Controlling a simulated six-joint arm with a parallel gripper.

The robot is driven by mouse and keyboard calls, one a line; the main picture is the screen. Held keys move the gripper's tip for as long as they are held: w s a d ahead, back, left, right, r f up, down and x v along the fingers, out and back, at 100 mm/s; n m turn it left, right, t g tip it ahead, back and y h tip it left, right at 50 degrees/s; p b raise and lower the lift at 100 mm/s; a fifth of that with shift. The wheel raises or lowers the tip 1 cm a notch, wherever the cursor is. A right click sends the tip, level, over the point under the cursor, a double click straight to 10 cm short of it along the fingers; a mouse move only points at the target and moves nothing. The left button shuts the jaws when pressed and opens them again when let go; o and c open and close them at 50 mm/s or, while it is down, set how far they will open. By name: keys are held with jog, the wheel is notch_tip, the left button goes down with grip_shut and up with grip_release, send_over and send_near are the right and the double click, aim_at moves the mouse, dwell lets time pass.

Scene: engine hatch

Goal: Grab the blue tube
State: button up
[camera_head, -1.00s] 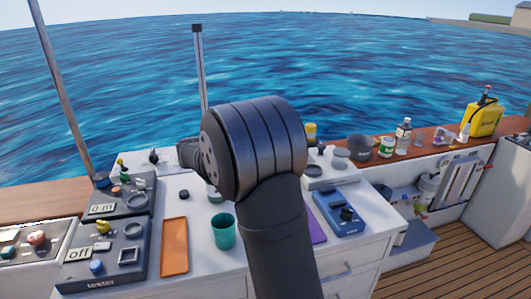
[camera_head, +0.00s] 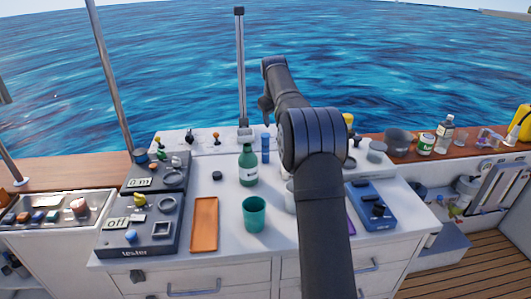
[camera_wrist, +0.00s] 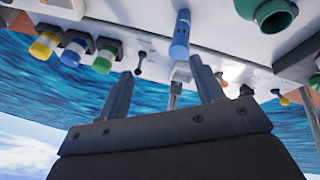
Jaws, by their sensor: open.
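The blue tube (camera_head: 265,148) stands upright on the white counter, just right of a green bottle (camera_head: 248,165). In the wrist view, which looks upside down, the blue tube (camera_wrist: 180,36) shows beyond the fingertips, nearer the right finger. My gripper (camera_wrist: 160,72) is open, with nothing between its two fingers. The tube looks apart from both fingers. In the head view my gripper (camera_head: 266,106) is small and partly hidden by my own arm, behind and above the tube.
A teal cup (camera_head: 254,214) and an orange tray (camera_head: 204,224) are at the front of the counter. Dark tester boxes (camera_head: 138,236) are left, a blue device (camera_head: 371,206) right. A metal post (camera_head: 240,70) rises behind the bottle. My arm hides part of the counter.

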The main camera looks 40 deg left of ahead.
aim_at(266, 136)
jog(key=a+f, duration=0.1)
jog(key=f, duration=0.2)
jog(key=w+a+f+m+g+y, duration=0.1)
jog(key=a+f, duration=0.1)
jog(key=f, duration=0.1)
jog(key=a+f+m, duration=0.1)
jog(key=a+f, duration=0.1)
jog(key=f, duration=0.1)
jog(key=shift+w+a+f+g+y, duration=0.2)
jog(key=shift+w+f+g+y, duration=0.1)
jog(key=shift+w+f+g, duration=0.1)
jog(key=x, duration=0.5)
jog(key=shift+d+f, duration=0.1)
jog(key=shift+d, duration=0.05)
jog(key=shift+c, duration=0.2)
jog(key=c, duration=1.1)
jog(key=shift+c, duration=0.2)
